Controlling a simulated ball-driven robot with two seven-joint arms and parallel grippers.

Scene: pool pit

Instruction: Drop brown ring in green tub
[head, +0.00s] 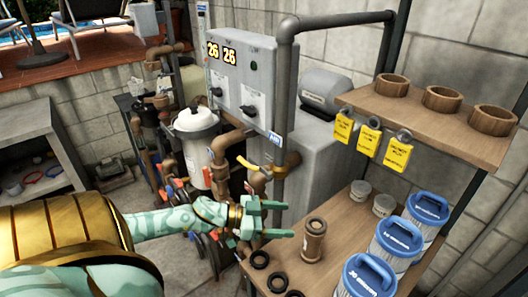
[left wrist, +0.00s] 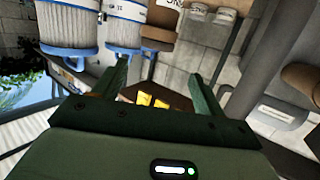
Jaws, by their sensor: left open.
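Three brown rings stand in a row on the upper wooden shelf: a left one (head: 392,85), a middle one (head: 441,98) and a right one (head: 492,120). I cannot tell which one the task means. I see no tub that is clearly green. My left gripper (head: 286,219) is open and empty, left of and below the upper shelf, apart from the rings. Its two fingers also show spread in the left wrist view (left wrist: 160,70). My right gripper is not in view.
A brown pipe fitting (head: 314,240) stands on the lower shelf (head: 338,222), close right of my left gripper. Blue-capped filter cartridges (head: 393,240) and several black rings (head: 277,282) share that shelf. Yellow tags (head: 398,152) hang from the upper shelf. A grey vertical pipe (head: 284,90) rises behind the gripper.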

